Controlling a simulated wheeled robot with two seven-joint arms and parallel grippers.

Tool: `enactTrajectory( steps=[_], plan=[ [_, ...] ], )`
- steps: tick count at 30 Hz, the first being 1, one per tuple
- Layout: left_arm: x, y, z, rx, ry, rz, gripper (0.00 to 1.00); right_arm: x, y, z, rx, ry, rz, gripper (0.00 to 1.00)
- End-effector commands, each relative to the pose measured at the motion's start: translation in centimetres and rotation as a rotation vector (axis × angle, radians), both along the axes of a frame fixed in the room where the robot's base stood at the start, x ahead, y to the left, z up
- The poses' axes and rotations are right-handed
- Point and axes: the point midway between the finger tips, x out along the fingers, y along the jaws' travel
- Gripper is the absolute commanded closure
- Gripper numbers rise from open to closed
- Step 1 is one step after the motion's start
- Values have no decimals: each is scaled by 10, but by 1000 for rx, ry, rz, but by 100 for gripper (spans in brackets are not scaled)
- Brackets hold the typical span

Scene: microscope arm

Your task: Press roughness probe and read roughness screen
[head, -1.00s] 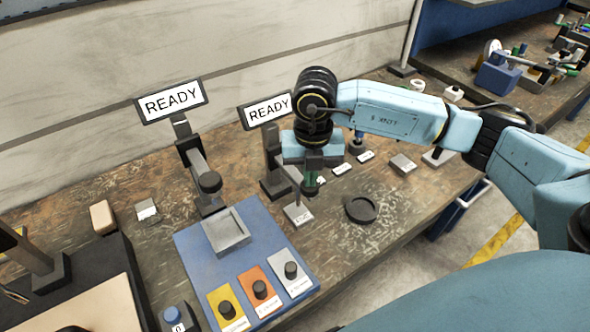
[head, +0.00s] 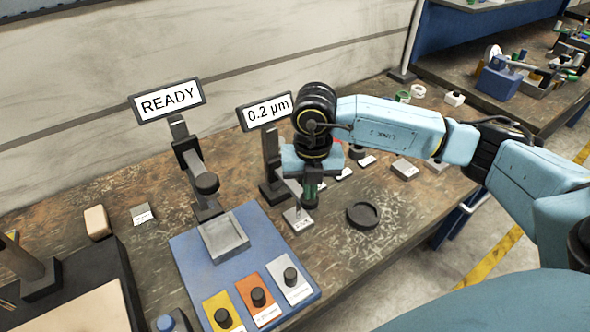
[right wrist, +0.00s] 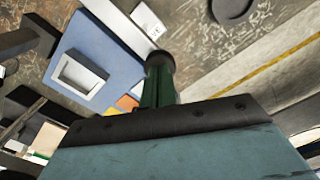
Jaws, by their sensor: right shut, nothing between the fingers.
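The roughness screen (head: 267,112) stands at the back of the bench and reads "0.2 µm". Its dark post (head: 272,158) rises from a base beside my right gripper. My right gripper (head: 309,200) points down and is shut and empty, its tips at the roughness probe, which they largely hide. Touching or just apart, I cannot tell. A small labelled pale block (head: 298,219) lies just below the gripper tips. In the right wrist view the shut green-and-black fingers (right wrist: 159,80) show beside a pale bar. My left gripper is not in view.
A second screen (head: 167,101) reads "READY" above a stand on the blue mat (head: 190,258). The mat holds a grey square tray (head: 224,238) and yellow, orange and white cards with black knobs. A round black dish (head: 363,214) lies right of the gripper. Bare bench lies nearer the front edge.

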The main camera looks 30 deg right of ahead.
Motion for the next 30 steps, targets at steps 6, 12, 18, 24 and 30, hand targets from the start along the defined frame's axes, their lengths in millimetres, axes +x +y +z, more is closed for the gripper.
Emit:
enactTrajectory(
  steps=[6, 12, 18, 24, 30],
  plan=[
    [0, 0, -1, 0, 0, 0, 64, -3, 1, -5, -1, 10, 1, 100],
    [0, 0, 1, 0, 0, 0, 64, -3, 1, -3, 0, 11, 2, 100],
    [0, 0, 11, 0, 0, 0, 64, -3, 1, 11, 0, 10, 2, 100],
    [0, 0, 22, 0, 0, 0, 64, -2, 1, 28, 0, 8, 1, 100],
    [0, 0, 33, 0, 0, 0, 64, -2, 0, 45, -1, 6, 1, 100]
  ],
)
